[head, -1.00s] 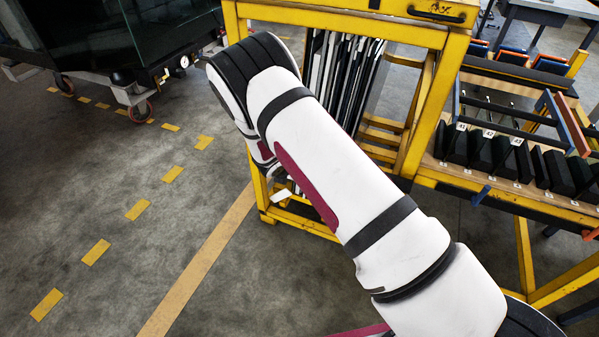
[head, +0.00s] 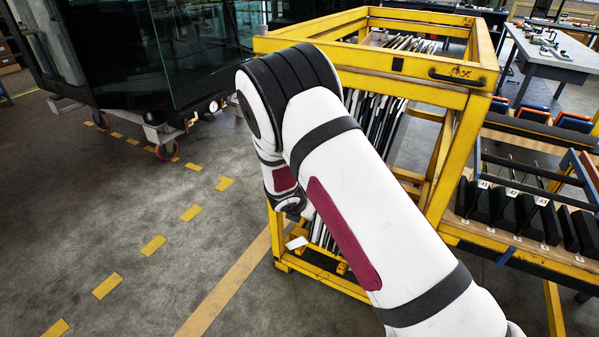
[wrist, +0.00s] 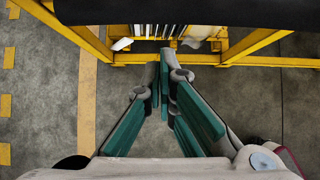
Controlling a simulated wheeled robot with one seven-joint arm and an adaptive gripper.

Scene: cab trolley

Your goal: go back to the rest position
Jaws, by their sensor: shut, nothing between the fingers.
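My gripper (wrist: 164,78) shows in the wrist view, with its green-padded fingers brought together at the tips and nothing between them. It points down over the grey floor, close to the lower yellow bar of a rack. In the head view my white arm reaches up and to the left, bent at the elbow, and hides the gripper itself. The yellow trolley (head: 470,130) stands right behind the arm. Thin upright panels (head: 385,120) are held inside it.
A dark glass cab (head: 130,60) on a wheeled support stands at the upper left. A yellow rack with numbered black blocks (head: 515,212) is at the right. A grey table (head: 550,55) stands behind. The marked floor (head: 120,220) at the left is clear.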

